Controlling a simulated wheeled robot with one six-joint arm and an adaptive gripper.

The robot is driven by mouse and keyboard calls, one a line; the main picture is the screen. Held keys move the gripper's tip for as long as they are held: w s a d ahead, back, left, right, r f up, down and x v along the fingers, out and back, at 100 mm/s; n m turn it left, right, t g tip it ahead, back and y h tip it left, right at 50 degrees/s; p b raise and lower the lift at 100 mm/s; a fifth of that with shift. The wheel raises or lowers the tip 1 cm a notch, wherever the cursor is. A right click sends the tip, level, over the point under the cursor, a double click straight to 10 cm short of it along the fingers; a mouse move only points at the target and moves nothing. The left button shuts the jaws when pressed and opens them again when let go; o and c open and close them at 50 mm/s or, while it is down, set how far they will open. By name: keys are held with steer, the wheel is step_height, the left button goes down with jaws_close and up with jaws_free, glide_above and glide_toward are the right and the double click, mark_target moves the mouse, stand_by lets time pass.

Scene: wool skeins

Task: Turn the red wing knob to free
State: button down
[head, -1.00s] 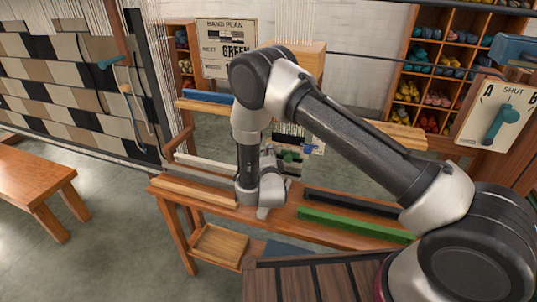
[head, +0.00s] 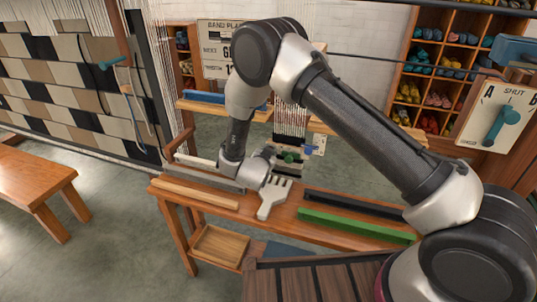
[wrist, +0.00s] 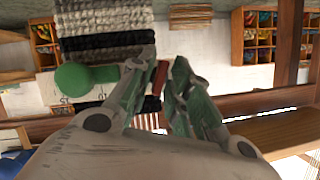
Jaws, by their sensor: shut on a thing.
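The red wing knob (wrist: 160,77) shows in the wrist view as a narrow upright red piece between my fingertips. My gripper (wrist: 158,92) is shut on it, one finger on each side. The fingers hide part of the knob, and its exact turn angle is hard to tell. In the head view my wrist blocks the red knob. A round green knob (wrist: 72,79) is beside it at left in the wrist view. In the head view the green knob (head: 290,157) and a blue knob (head: 311,149) show just right of my wrist.
A pale comb (head: 272,196) lies on the wooden bench (head: 225,207) below my wrist. Dark and green bars (head: 355,224) lie at the bench's right. A board with a teal lever (head: 503,122) stands far right. Striped weaving (wrist: 105,30) hangs close behind the knobs.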

steer(key=shift+a+n+g+h, duration=0.1)
steer(key=shift+n+g+h, duration=0.55)
steer(key=shift+n, duration=0.65)
steer(key=shift+h, duration=0.25)
steer(key=c, duration=1.6)
jaws_free()
steer(key=shift+w, duration=0.1)
steer(key=shift+o, duration=0.2)
steer(key=v, duration=1.2)
steer(key=shift+f, duration=0.15)
